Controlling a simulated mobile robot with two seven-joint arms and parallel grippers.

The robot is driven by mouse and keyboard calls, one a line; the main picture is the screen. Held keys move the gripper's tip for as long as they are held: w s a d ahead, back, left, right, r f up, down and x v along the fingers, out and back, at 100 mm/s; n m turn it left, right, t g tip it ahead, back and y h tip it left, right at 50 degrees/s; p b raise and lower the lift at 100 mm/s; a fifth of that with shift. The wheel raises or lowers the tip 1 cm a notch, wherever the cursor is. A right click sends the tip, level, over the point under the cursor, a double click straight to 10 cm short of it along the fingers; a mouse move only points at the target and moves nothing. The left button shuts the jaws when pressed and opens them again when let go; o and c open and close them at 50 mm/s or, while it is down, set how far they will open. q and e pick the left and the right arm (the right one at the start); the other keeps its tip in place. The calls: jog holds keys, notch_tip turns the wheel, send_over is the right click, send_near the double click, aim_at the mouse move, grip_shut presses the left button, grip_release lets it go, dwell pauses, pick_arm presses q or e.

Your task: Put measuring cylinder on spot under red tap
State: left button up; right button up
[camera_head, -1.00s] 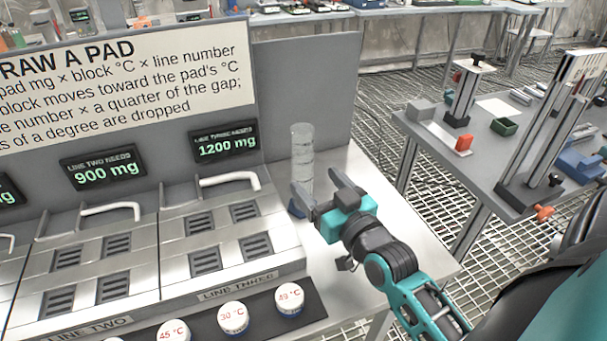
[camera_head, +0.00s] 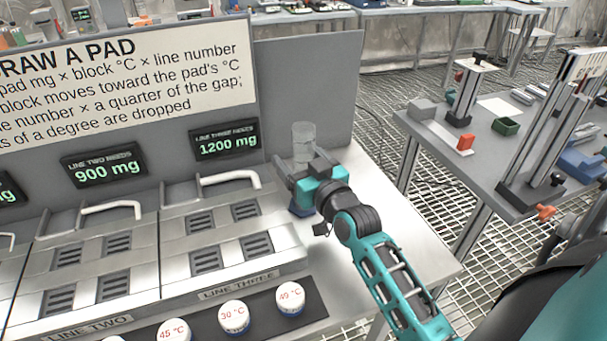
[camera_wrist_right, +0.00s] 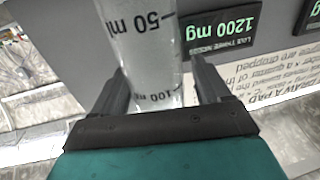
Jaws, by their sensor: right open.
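The measuring cylinder (camera_head: 303,141) is clear, upright and marked with a scale. It stands on the steel bench to the right of the line three station. My right gripper (camera_head: 297,163) is open at the cylinder, which hides behind the gripper in its lower middle; a blue base shows below. In the right wrist view the cylinder (camera_wrist_right: 145,45) stands between the two open fingers of the gripper (camera_wrist_right: 157,90), with 50 ml and 100 ml marks readable. I cannot tell whether either finger touches it. No red tap or spot under it can be made out. My left gripper is not in view.
Line three's steel block (camera_head: 215,235) with a white handle (camera_head: 230,178) is left of the gripper. White round pads (camera_head: 290,298) lie along the front. A grey panel (camera_head: 310,90) stands behind the cylinder. A second table (camera_head: 470,165) is at the right, across a grating floor.

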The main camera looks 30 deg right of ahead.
jog(key=shift+c, duration=0.2)
jog(key=c, duration=1)
jog(key=shift+r, duration=0.1)
jog(key=shift+c, duration=0.9)
